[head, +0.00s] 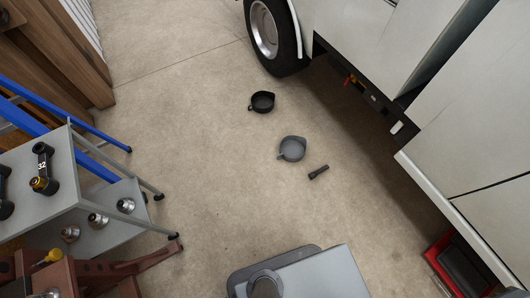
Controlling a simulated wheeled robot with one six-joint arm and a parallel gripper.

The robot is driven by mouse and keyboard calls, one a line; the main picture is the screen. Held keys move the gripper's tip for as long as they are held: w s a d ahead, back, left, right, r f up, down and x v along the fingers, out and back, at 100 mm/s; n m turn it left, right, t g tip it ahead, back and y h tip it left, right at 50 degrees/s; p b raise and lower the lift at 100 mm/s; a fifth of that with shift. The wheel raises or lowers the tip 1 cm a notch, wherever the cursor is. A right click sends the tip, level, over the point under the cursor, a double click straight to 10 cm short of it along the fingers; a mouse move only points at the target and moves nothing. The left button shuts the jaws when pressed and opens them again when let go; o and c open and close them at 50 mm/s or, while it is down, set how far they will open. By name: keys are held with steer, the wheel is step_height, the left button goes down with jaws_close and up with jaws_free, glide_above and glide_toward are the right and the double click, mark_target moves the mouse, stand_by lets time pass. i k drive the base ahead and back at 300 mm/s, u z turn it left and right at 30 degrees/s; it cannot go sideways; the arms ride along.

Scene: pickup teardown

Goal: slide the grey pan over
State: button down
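The grey pan (292,149) lies on the concrete floor near the middle of the head view. It looks round and shallow, with a short handle or lip pointing to the lower left. A similar black pan (262,102) lies above and left of it, apart from it. My gripper is not in view, so its state and its distance from the grey pan do not show.
A small dark cylinder (318,172) lies just below right of the grey pan. The pickup (350,30) with its wheel (264,30) stands at the upper right. A grey shelf cart (35,200) stands left. Floor left of the pans is clear.

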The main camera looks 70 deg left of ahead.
mark_target(293, 148)
steer(key=u, duration=2.2)
steer(key=k, duration=0.4)
steer(key=z, duration=0.05)
steer(key=i, duration=1.4)
steer(key=u, duration=1.4)
steer(key=i, duration=0.5)
steer(key=u, duration=0.45)
